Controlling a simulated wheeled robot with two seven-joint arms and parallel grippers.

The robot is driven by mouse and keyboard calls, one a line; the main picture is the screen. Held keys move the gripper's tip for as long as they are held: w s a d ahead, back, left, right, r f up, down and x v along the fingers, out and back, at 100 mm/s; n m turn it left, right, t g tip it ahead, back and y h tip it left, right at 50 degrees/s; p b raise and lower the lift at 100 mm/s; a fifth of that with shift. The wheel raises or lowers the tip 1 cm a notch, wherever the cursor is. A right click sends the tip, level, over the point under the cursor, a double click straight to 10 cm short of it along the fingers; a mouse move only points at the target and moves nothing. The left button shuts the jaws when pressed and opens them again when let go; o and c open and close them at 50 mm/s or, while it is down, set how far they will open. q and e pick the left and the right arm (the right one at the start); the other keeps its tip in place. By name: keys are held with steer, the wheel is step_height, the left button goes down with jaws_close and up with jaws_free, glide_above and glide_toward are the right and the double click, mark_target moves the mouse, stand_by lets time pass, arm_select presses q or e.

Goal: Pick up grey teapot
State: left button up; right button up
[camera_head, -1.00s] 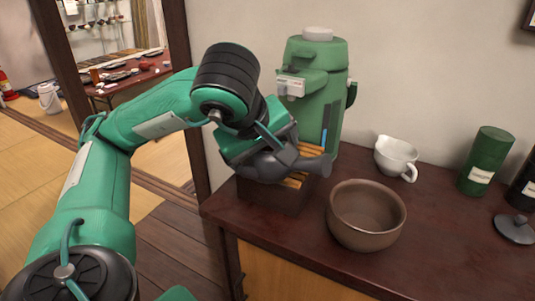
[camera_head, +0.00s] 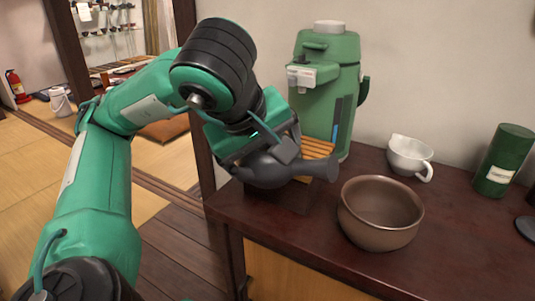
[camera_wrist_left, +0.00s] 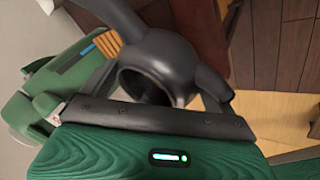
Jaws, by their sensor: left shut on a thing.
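The grey teapot (camera_head: 266,171) hangs in front of, or just over, a dark box with a slatted wooden top (camera_head: 318,148). I cannot tell whether it touches the box. A long dark projection of the teapot points right. My left gripper (camera_head: 284,147) is shut on the teapot from above. In the left wrist view the teapot (camera_wrist_left: 172,50) lies close to the gripper, with its round dark opening facing the camera. My right gripper is not in view.
A brown bowl (camera_head: 381,229) stands right of the box on the dark red counter (camera_head: 462,232). A green dispenser (camera_head: 325,85) stands behind the box. A white spouted cup (camera_head: 409,155) and a green canister (camera_head: 503,160) are farther right. The counter's front right is clear.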

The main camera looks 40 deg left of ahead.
mark_target(256, 172)
arm_select(q)
steer(key=shift+s+d+b, duration=0.3)
steer(key=shift+s+b, duration=0.5)
steer(key=shift+s, duration=0.15)
steer(key=shift+s+d+b, duration=0.25)
steer(key=shift+s+b, duration=0.55)
steer(key=shift+s, duration=0.15)
steer(key=shift+s, duration=0.1)
steer(key=shift+d, duration=0.1)
